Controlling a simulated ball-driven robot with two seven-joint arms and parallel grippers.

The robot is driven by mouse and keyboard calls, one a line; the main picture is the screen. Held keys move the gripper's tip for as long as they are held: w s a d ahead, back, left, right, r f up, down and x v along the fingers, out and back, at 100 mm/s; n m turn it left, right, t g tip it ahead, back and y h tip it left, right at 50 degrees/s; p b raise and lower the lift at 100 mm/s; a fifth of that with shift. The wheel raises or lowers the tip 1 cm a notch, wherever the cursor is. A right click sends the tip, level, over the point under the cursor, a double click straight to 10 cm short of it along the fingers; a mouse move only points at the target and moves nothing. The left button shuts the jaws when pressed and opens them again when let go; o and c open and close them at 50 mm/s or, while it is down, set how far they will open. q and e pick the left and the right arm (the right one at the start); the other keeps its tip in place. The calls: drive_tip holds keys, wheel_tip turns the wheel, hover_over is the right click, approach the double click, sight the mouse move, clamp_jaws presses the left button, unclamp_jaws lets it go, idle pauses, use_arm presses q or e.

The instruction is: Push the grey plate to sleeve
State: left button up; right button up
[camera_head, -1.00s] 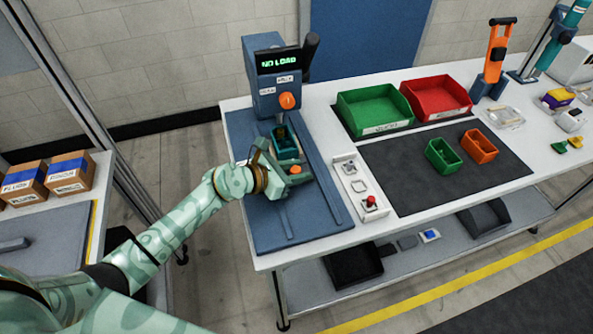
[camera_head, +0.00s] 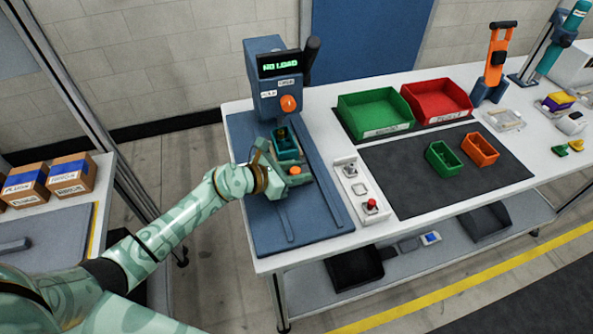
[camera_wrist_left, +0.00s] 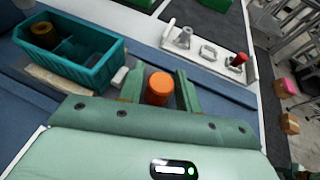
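A blue press (camera_head: 281,100) stands on the table, its display reading NO LOAD. Below its orange knob is a teal open holder (camera_head: 286,142); in the left wrist view the holder (camera_wrist_left: 85,72) has a dark brass-coloured round sleeve (camera_wrist_left: 43,35) in it. My left gripper (camera_head: 286,170) is low, just in front of the holder. In the left wrist view its fingers (camera_wrist_left: 160,82) stand apart on both sides of an orange knob (camera_wrist_left: 159,88); whether they touch it is unclear. I cannot make out a grey plate; a pale strip (camera_wrist_left: 57,84) lies beside the holder. My right gripper is not in view.
A white strip with a red button (camera_head: 369,204) lies right of the blue base (camera_head: 270,235). Farther right are a green bin (camera_head: 375,112), a red bin (camera_head: 437,101) and two small bins on a dark mat (camera_head: 420,190). The front of the base is clear.

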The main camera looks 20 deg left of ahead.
use_arm(q)
drive_tip(key=shift+s+a+r, duration=0.2)
drive_tip(key=shift+s+a, duration=0.05)
drive_tip(key=p+v, duration=0.1)
drive_tip(key=v, duration=1.4)
drive_tip(key=shift+s+a+p, duration=0.2)
drive_tip(key=shift+p, duration=0.15)
